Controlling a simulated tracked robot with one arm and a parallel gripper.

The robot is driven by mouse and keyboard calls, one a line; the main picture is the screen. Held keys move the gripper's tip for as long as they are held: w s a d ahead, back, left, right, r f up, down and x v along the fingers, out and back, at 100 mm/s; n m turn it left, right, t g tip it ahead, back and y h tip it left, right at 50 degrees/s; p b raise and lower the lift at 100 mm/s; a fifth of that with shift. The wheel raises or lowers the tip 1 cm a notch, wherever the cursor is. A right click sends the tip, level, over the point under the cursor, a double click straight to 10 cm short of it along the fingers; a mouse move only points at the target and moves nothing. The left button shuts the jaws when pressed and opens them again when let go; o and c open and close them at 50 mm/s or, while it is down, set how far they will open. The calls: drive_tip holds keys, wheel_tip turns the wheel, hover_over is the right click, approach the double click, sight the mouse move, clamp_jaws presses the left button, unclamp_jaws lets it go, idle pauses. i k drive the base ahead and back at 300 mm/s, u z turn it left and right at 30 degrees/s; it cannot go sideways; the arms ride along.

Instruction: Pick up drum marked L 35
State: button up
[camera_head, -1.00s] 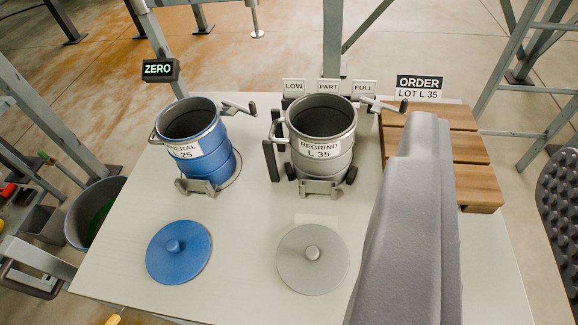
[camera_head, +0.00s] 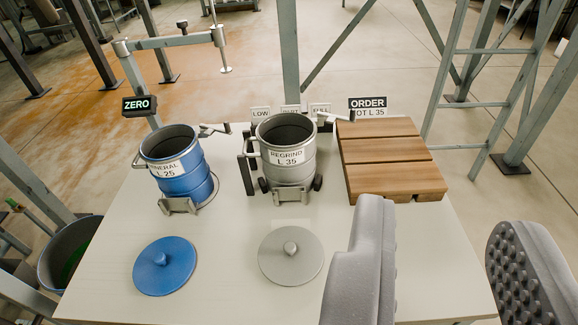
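The grey drum (camera_head: 288,165) labelled REGRIND L 35 stands upright on the pale table (camera_head: 225,228), its top open. It has side handles, a metal bracket at its foot and a dark post at its left. A grey lid (camera_head: 290,256) with a knob lies flat in front of it. My gripper (camera_head: 443,222) is open, its two thick grey fingers well apart at the lower right, with nothing between them. The studded inner pad of the right finger shows. My gripper is nearer the camera and to the right of the drum, apart from it.
A blue drum (camera_head: 177,166) marked L 25 stands at left, its blue lid (camera_head: 164,265) in front. A slatted wooden platform (camera_head: 388,160) is at right, by the ORDER LOT L 35 sign (camera_head: 368,107). LOW, PART and FULL signs are behind. A ZERO display (camera_head: 140,106) and steel posts surround the table.

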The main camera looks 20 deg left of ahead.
sight(287, 140)
drive_tip(key=z, duration=0.05)
drive_tip(key=i, duration=0.9)
drive_tip(key=u, duration=0.1)
